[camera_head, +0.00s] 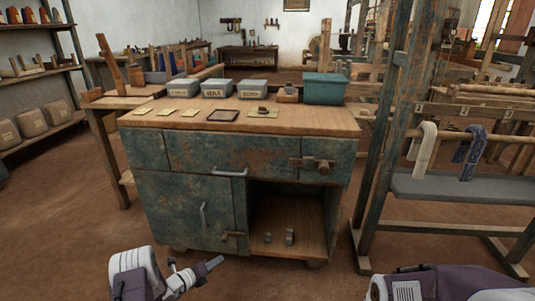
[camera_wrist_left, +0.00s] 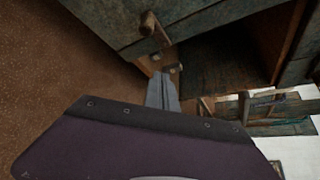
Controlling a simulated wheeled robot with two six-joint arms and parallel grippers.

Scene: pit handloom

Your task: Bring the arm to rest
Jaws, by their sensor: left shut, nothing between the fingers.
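My left arm comes in from the bottom left in the head view, low in front of the cabinet. My left gripper (camera_head: 214,263) is shut and empty, with its fingers pointing right, apart from the cabinet as far as I can tell. The same shut fingers show in the left wrist view (camera_wrist_left: 164,92), with the cabinet's wooden latch and open compartment beyond. Part of my right arm shows at the bottom right of the head view; its gripper is out of frame.
The worn green cabinet (camera_head: 190,204) stands ahead, with an open lower compartment holding small grey pieces (camera_head: 289,237). On its wooden top are grey boxes (camera_head: 216,88) and a teal box (camera_head: 324,88). A loom frame (camera_head: 384,150) stands right. Brown floor (camera_head: 70,220) is clear at left.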

